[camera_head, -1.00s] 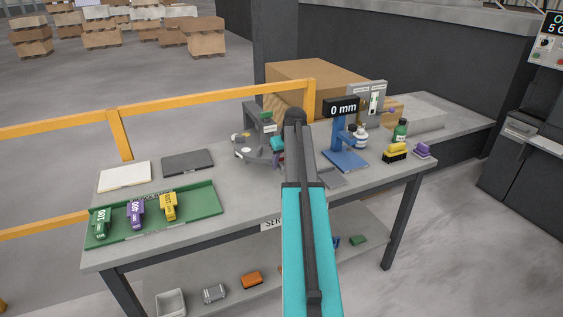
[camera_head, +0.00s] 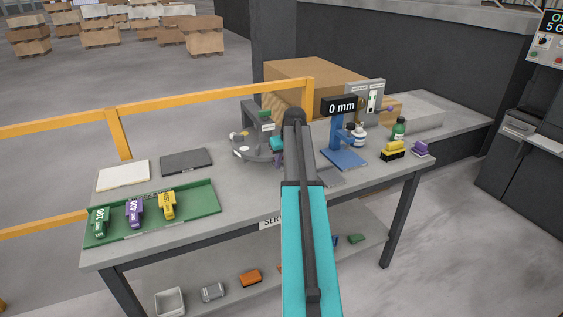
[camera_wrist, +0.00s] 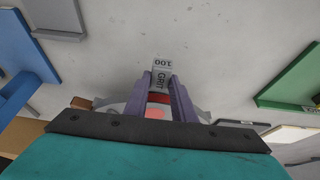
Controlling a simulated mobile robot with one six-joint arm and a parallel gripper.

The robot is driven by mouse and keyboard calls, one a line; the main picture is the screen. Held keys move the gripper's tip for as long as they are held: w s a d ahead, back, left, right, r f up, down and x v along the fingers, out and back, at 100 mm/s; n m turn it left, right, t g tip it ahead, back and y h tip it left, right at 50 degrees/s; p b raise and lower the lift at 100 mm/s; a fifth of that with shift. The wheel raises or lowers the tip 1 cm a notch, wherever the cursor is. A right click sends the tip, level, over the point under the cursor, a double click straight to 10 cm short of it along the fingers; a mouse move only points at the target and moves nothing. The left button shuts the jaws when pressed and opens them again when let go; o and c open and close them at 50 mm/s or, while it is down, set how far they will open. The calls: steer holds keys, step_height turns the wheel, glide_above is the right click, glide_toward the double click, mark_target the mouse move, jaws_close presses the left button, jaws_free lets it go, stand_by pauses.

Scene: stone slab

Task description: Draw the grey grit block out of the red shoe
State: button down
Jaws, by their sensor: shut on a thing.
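In the wrist view my gripper (camera_wrist: 162,78) has its purple fingers shut on the grey grit block (camera_wrist: 162,68), which is marked GRIT 100. A red part, seemingly the red shoe (camera_wrist: 158,98), shows between the fingers just behind the block. I cannot tell how much of the block sits inside the shoe. In the head view my arm hides the block and the red shoe. Only a bit of a purple finger shows beside the arm, next to a grey round fixture (camera_head: 252,154) on the bench.
A green tray (camera_head: 207,205) with green, purple and yellow labelled pieces stands at the left. A blue stand (camera_head: 346,160) with a 0 mm display, bottles, a yellow-and-black block (camera_head: 393,150) and a purple block (camera_head: 420,149) are at the right.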

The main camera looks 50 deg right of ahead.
steer(key=shift+s+a, duration=0.25)
steer(key=shift+s, duration=0.5)
steer(key=shift+s+a, duration=0.25)
steer(key=shift+s, duration=0.45)
stand_by(0.3)
steer(key=c, duration=1.4)
jaws_free()
steer(key=shift+r, duration=0.15)
steer(key=b+v, duration=0.2)
steer(key=v, duration=1.1)
steer(key=shift+r, duration=0.2)
steer(key=shift+s, duration=0.15)
